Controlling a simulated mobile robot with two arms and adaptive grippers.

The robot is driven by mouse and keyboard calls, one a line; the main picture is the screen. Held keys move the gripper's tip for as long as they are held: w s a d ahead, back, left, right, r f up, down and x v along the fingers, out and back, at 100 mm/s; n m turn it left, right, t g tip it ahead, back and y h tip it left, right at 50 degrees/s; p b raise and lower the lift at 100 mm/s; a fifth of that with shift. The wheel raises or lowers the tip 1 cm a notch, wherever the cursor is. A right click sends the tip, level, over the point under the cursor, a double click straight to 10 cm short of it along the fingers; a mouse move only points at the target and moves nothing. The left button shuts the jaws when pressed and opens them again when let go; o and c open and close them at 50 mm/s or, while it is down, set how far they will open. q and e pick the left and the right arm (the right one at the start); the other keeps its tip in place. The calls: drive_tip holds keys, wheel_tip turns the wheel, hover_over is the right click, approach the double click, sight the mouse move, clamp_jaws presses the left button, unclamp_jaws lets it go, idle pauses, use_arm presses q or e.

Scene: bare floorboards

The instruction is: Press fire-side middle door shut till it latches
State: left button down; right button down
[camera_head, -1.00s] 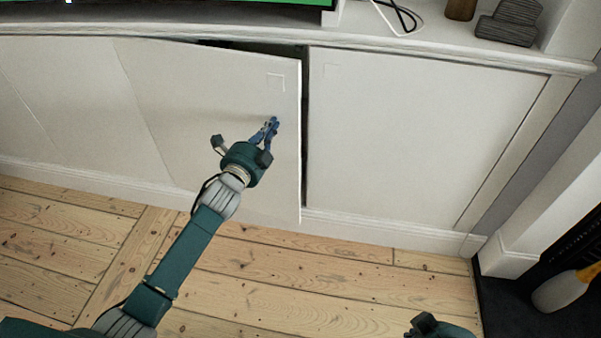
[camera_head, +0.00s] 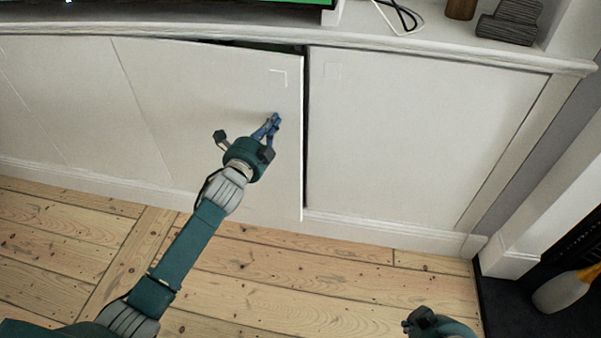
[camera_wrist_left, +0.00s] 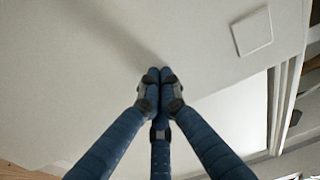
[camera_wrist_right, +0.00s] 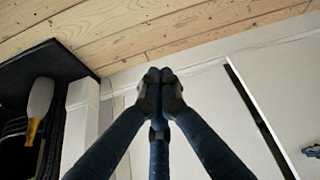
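The middle door (camera_head: 215,130) is a white cabinet door with a square mark near its upper right corner. It stands slightly ajar, with a dark gap along its top and right edge. My left gripper (camera_head: 276,118) is at the door's front near its right edge, fingertips together, seemingly against the panel. In the left wrist view the closed fingertips (camera_wrist_left: 160,72) are at the door face (camera_wrist_left: 100,60), below the square mark. My right gripper (camera_wrist_right: 160,74) has its fingertips together and holds nothing; in the head view only its wrist shows at the bottom.
The right door (camera_head: 420,140) looks flush in its frame. A shelf top (camera_head: 430,42) above holds a cable and dark blocks (camera_head: 508,24). At the right is a dark hearth (camera_head: 520,310) with a cream and yellow object (camera_head: 562,291). The floorboards (camera_head: 300,275) in front are clear.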

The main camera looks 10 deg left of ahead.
use_arm(q)
drive_tip(key=shift+w, duration=0.25)
use_arm(e)
drive_tip(key=shift+w+a+r, duration=0.2)
drive_tip(key=shift+w, duration=0.4)
drive_tip(key=shift+t, duration=0.3)
use_arm(q)
drive_tip(key=shift+w+d, duration=0.1)
drive_tip(key=shift+w, duration=0.05)
use_arm(e)
drive_tip(key=shift+w+a+r, duration=0.1)
drive_tip(key=shift+w+r, duration=0.05)
drive_tip(key=shift+w, duration=0.15)
drive_tip(key=shift+w, duration=0.1)
use_arm(q)
drive_tip(key=shift+w, duration=0.15)
use_arm(e)
drive_tip(key=shift+w+a+r+t, duration=0.15)
drive_tip(key=shift+w+r+t, duration=0.05)
drive_tip(key=shift+w+t, duration=0.1)
use_arm(q)
drive_tip(key=shift+w+b, duration=0.2)
drive_tip(key=shift+b, duration=0.15)
use_arm(e)
drive_tip(key=shift+w+a+r, duration=0.1)
drive_tip(key=shift+w+r, duration=0.1)
drive_tip(key=shift+w, duration=0.2)
drive_tip(key=shift+w+t, duration=0.1)
drive_tip(key=shift+t, duration=0.2)
